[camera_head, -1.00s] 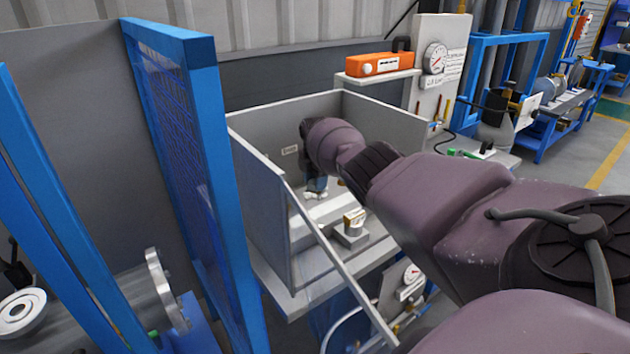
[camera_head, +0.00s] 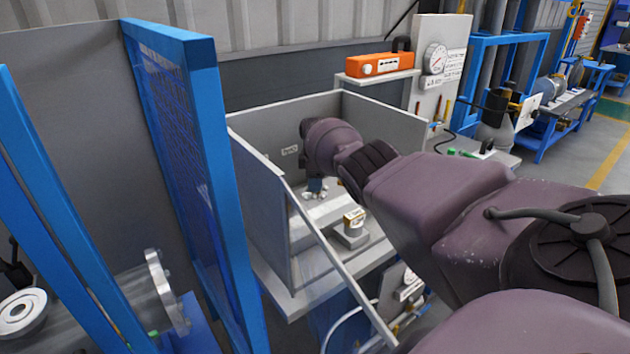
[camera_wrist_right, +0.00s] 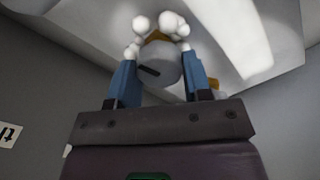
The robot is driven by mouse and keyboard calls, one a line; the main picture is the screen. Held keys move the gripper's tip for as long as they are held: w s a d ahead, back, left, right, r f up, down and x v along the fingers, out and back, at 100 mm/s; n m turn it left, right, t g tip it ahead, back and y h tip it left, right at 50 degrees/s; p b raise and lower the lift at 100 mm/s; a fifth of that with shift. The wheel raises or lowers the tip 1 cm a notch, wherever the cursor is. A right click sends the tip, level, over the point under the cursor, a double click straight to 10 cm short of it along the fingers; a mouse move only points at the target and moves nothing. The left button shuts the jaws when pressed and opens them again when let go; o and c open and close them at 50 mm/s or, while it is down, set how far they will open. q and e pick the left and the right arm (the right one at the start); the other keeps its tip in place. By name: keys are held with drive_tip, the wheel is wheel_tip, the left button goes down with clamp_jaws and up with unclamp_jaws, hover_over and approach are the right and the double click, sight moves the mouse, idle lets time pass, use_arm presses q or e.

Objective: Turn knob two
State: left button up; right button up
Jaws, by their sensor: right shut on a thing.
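My right arm reaches into an open grey box (camera_head: 257,190) in the head view, and its gripper (camera_head: 314,193) points down near the back of the box floor. In the right wrist view, the gripper's blue fingers with white ball-like tips (camera_wrist_right: 159,48) are shut on a round grey knob (camera_wrist_right: 160,70). The knob has a black mark on its face and a brass-coloured part behind it. In the head view my wrist mostly hides this knob. Another knob (camera_head: 354,219), with brass and a pale block base, stands nearer the front of the box. My left gripper is not in view.
The box walls surround the gripper closely. A blue mesh guard (camera_head: 180,140) stands to the left. An orange device (camera_head: 380,65) rests on a shelf behind, beside a gauge panel (camera_head: 435,60). A slanted pale bar (camera_head: 345,275) runs along the box's front.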

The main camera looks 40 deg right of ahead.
drive_tip(key=shift+m, duration=0.8)
drive_tip(key=o, duration=0.9)
drive_tip(key=shift+o, duration=0.2)
wheel_tip(320, 180, up, 9)
drive_tip(key=p, duration=0.3)
drive_tip(key=shift+r, duration=0.9)
